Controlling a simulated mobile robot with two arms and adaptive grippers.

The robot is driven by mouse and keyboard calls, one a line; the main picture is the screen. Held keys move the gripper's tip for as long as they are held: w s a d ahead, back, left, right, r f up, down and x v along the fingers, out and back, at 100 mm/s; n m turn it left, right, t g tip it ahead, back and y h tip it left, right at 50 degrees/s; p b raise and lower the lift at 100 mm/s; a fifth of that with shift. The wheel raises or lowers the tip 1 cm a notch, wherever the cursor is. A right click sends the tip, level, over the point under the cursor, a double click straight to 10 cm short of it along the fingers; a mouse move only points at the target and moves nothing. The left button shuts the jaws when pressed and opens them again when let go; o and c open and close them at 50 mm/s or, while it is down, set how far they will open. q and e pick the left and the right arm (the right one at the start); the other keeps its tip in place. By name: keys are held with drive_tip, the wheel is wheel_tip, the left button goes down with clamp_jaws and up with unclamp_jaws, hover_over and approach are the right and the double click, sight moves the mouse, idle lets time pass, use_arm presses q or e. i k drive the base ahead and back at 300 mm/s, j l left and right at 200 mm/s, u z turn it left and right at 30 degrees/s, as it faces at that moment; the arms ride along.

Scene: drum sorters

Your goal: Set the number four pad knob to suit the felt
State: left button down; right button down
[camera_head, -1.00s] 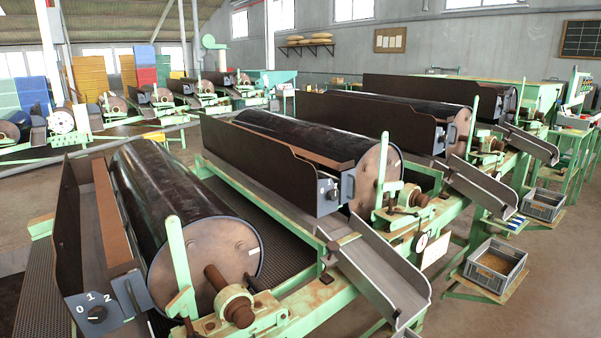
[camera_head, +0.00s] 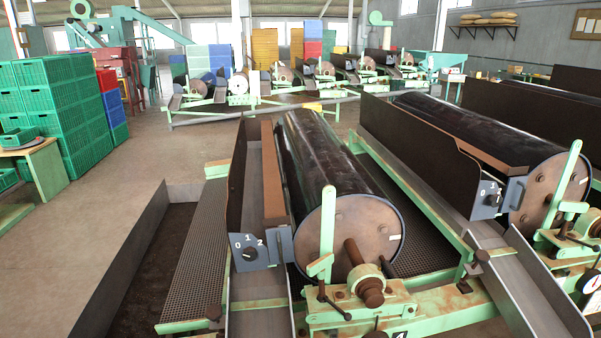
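The nearest drum sorter has a dark drum (camera_head: 330,160) with a rusty end disc. On the end plate of its trough is a small black knob (camera_head: 249,254) with white marks 0, 1 and 2 above it. Its pointer is too small to read surely. A brown strip (camera_head: 271,170) runs along the trough beside the drum; I cannot tell whether it is felt. A number plate (camera_head: 401,334) at the bottom edge is cut off and looks like a 4. The neighbouring sorter has a similar knob (camera_head: 492,199). Neither of my grippers is in view.
A low-walled pit (camera_head: 110,265) and a mesh walkway (camera_head: 193,265) lie left of the nearest sorter. Green crates (camera_head: 62,115) are stacked at the left by a small table (camera_head: 45,165). More sorters (camera_head: 330,75) stand at the back. Open floor lies left of centre.

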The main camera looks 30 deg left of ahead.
sight(249, 254)
drive_tip(key=j+u, duration=0.15)
drive_tip(key=u, duration=1.1)
drive_tip(key=i+l, duration=0.05)
